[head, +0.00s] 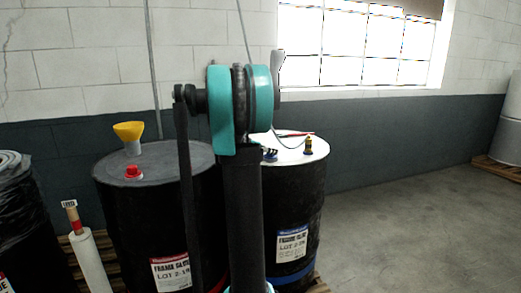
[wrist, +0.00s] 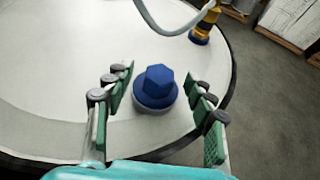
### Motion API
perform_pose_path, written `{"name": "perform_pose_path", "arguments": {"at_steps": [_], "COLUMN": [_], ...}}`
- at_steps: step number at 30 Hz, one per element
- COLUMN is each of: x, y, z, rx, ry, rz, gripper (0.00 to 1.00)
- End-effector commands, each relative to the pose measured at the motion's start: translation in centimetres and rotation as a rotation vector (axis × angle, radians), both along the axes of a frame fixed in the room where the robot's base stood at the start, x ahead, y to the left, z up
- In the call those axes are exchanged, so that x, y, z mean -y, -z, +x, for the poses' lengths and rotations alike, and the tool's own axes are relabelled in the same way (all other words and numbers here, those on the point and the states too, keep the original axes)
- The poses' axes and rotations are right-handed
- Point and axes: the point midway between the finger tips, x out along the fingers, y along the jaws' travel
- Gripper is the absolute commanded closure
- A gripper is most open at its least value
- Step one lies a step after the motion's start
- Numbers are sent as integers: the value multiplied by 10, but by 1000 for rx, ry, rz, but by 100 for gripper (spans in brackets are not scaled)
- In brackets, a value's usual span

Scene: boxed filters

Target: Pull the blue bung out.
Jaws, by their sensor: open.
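The blue bung (wrist: 155,87) has a hexagonal head and sits on the pale top of a drum (wrist: 60,105) in the wrist view. My gripper (wrist: 163,88) is open, with one green-padded finger on each side of the bung. Gaps show between the fingers and the bung. In the head view the bung (head: 271,154) is a small blue spot on the drum's white top (head: 300,148), partly hidden by my arm. My gripper is hard to make out there.
A yellow-and-blue fitting with a grey hose (wrist: 205,25) stands near the drum's far edge. A red tool (head: 295,134) lies on the same top. A second drum (head: 160,165) to the left carries a red bung (head: 133,172) and a yellow funnel (head: 128,131). Open floor (head: 410,210) lies to the right.

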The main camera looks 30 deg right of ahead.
Motion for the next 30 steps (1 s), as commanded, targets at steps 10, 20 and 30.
{"name": "perform_pose_path", "arguments": {"at_steps": [10,20,30], "x": [22,22,22], "y": [9,9,9], "z": [6,6,6], "rx": [1,0,0], "ry": [0,0,0], "rz": [0,0,0], "gripper": [45,56,98]}}
